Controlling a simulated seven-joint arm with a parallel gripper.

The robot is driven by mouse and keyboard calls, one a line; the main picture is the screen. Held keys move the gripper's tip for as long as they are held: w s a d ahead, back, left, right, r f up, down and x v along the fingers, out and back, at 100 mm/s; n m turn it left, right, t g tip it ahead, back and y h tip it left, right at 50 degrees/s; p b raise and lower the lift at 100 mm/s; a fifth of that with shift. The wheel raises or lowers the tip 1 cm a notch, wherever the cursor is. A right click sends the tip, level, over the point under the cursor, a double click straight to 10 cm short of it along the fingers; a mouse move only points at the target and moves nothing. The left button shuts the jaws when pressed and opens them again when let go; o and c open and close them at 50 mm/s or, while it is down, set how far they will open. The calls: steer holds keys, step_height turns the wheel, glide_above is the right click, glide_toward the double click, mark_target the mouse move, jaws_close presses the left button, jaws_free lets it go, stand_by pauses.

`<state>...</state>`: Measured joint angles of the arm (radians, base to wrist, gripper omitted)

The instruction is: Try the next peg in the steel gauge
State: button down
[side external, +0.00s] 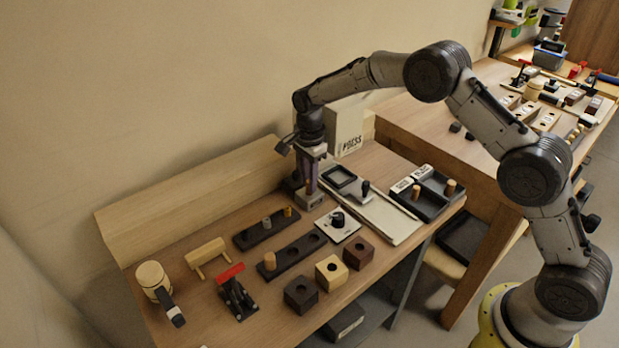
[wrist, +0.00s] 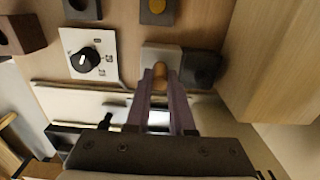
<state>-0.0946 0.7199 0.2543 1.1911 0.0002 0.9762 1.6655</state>
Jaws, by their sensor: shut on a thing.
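My gripper (side external: 311,190) points down at the steel gauge (side external: 309,202), a small grey block near the back of the bench. In the wrist view my gripper (wrist: 159,88) is shut on an orange-tan wooden peg (wrist: 159,73), at the near side of the pale gauge (wrist: 153,54). I cannot tell whether the peg is inside its hole. A dark rack (side external: 252,236) holds a grey peg (side external: 266,223) and an orange peg (side external: 288,212). A second dark rack (side external: 293,256) holds a tan peg (side external: 270,261) and shows empty holes.
A white dial panel (side external: 351,226) stands in front of the gauge. Black trays (side external: 433,206) with tan pegs are at right. Three holed blocks (side external: 331,272), a red-handled clamp (side external: 237,290) and a mallet (side external: 155,280) occupy the front and left. A wooden ledge (side external: 190,196) runs behind.

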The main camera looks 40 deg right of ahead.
steer(key=shift+f, duration=0.45)
stand_by(0.6)
stand_by(0.4)
steer(key=shift+r, duration=3.2)
